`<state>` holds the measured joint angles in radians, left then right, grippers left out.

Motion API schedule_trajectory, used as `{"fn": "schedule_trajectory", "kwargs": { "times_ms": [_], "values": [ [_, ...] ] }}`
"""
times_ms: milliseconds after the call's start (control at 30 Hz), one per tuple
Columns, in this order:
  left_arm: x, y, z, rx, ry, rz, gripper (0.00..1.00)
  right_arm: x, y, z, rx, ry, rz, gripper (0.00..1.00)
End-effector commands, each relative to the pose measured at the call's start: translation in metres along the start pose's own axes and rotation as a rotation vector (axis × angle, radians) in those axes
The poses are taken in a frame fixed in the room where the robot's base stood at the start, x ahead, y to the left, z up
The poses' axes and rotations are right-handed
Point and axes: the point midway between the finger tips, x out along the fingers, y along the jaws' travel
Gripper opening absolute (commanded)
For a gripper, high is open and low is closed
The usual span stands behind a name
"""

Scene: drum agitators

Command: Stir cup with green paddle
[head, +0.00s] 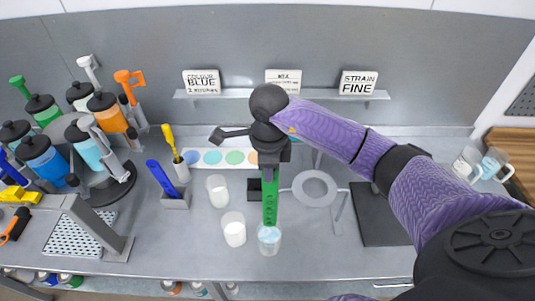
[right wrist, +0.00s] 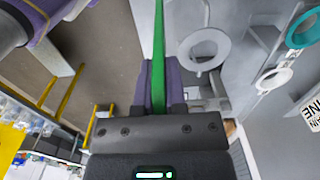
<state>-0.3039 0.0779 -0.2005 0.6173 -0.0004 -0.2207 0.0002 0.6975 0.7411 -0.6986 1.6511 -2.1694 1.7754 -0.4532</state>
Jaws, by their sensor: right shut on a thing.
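The green paddle (head: 269,200) hangs upright from my right gripper (head: 270,165), which is shut on its upper part. The paddle's lower end is at a clear cup (head: 270,242) with pale blue contents near the bench's front edge. It appears to be inside the cup's mouth; how deep is hard to tell. In the right wrist view the green paddle (right wrist: 159,45) runs between the two fingers of the right gripper (right wrist: 159,85). My left gripper is not in view.
Two cups with white contents (head: 217,190) (head: 234,230) stand left of the paddle. A ring stand (head: 315,187) is close on the right. Blue (head: 160,178) and yellow (head: 169,138) paddles stand in holders at left, beside a pump-bottle carousel. Signs (head: 201,82) stand on the back shelf.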

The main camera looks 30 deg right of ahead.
Motion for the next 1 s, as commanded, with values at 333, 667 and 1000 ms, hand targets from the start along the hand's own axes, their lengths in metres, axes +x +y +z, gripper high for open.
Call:
{"fn": "schedule_trajectory", "kwargs": {
  "times_ms": [333, 667, 1000],
  "values": [
    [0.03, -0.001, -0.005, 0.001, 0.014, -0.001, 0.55, 0.039, 0.0, 0.0, 0.001, 0.0, 0.001, 0.0],
    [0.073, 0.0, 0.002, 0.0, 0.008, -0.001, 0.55, 0.086, 0.0, 0.0, 0.001, 0.001, -0.001, 0.0],
    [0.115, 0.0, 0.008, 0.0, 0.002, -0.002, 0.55, 0.134, 0.0, 0.0, 0.0, 0.001, 0.0, 0.0]
  ]
}}
